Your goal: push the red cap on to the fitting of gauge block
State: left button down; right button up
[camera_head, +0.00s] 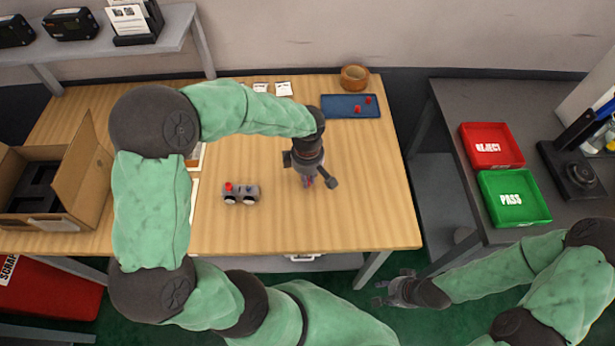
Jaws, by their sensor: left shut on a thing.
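The gauge block (240,195) is a small grey body with dark round gauges on its front, sitting on the wooden table. A red cap (228,187) sits on top of its left end; a grey fitting shows on its right part. My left gripper (309,182) points down over the table to the right of the block, apart from it. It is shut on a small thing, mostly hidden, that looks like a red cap. Two more red caps (357,109) (368,99) lie in the blue tray (336,106). My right gripper (379,294) looks open and empty, off the table's front edge.
An open cardboard box (83,185) stands at the left. A round wooden bowl (355,77) stands behind the tray. A red REJECT bin (490,146) and a green PASS bin (513,198) are on the right bench. The table's right front is clear.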

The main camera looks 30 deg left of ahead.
pick_arm(q)
jog(key=shift+r+p, duration=0.65)
jog(key=shift+r, duration=0.35)
dwell(0.9)
jog(key=shift+r+p, duration=1.3)
jog(key=shift+r, duration=0.7)
